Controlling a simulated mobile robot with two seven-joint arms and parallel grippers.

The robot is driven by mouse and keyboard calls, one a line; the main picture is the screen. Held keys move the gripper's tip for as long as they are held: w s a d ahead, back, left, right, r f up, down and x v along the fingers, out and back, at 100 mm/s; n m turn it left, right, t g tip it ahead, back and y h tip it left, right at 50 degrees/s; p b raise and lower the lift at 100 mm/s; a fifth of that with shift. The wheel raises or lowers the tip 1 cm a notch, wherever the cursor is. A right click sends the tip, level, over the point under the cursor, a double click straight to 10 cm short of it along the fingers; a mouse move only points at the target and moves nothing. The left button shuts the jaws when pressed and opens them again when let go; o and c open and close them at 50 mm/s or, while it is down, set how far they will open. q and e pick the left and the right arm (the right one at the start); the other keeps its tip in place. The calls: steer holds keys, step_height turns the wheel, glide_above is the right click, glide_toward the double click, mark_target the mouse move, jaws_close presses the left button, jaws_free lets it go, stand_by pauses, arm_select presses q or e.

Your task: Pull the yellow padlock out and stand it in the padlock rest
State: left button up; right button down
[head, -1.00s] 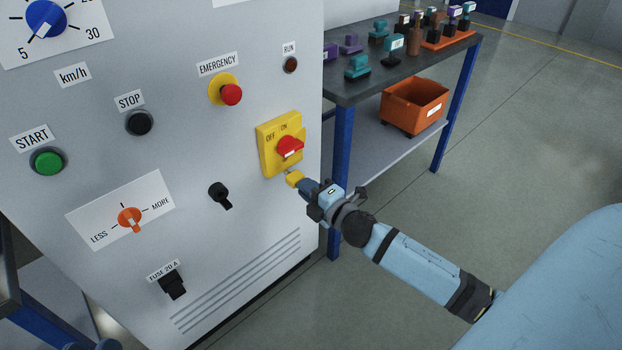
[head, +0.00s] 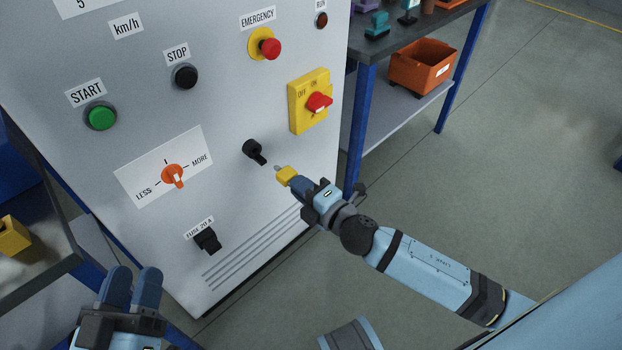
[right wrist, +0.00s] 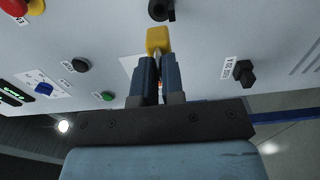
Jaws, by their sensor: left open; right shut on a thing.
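The yellow padlock (head: 287,175) is in the fingers of my right gripper (head: 298,185), its grey shackle pointing away from the gripper toward the panel. It is clear of the yellow main switch (head: 309,101) and its red handle. In the right wrist view the padlock (right wrist: 158,40) sits between both blue fingertips (right wrist: 158,62). My left gripper (head: 131,280) is open and empty at the bottom left, in front of the cabinet.
The grey cabinet (head: 235,190) carries a black key-like knob (head: 254,151) near the padlock, an orange dial (head: 173,176) and a fuse holder (head: 208,240). The left bench (head: 40,275) borders the cabinet. A right bench holds an orange bin (head: 422,66). Floor at right is clear.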

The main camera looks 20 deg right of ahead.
mark_target(283, 174)
stand_by(0.4)
steer(key=shift+p+x, duration=0.55)
steer(key=shift+x, duration=2.05)
arm_select(q)
steer(key=shift+a+r, duration=0.2)
steer(key=shift+a, duration=0.05)
arm_select(e)
steer(key=shift+w+a, duration=0.15)
steer(key=shift+w, duration=0.05)
arm_select(q)
steer(key=shift+d+r, duration=0.1)
steer(key=shift+r, duration=0.05)
steer(key=shift+w+r, duration=0.1)
steer(key=shift+r, duration=0.1)
